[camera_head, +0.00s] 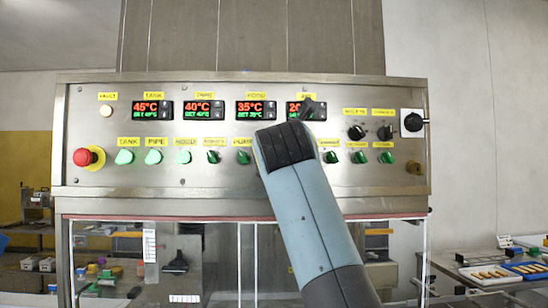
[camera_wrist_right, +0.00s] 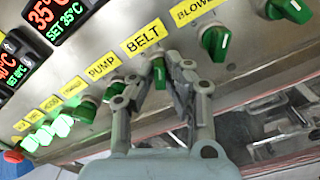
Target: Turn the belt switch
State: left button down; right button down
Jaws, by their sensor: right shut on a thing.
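The belt switch (camera_wrist_right: 158,69) is a small green knob under the yellow "BELT" label (camera_wrist_right: 143,38) in the right wrist view. My right gripper (camera_wrist_right: 162,88) is shut on it, with one grey jointed finger on each side of the knob. In the head view my right arm comes up from the bottom and covers the belt switch and the gripper's fingertips. My left gripper is not in view.
The steel control panel (camera_head: 225,178) carries a row of green switches, including the pump switch (camera_wrist_right: 114,91) and blower switch (camera_wrist_right: 216,42) on either side. A red emergency button (camera_head: 85,157) is at its left end. Temperature displays (camera_head: 152,110) sit above the switches.

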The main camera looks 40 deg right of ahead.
dwell(0.3)
jog(key=n, duration=1.1)
jog(key=shift+n, duration=0.3)
dwell(0.4)
jog(key=c, duration=1.4)
grip_release()
jog(key=shift+w, duration=0.1)
jog(key=shift+o, duration=0.2)
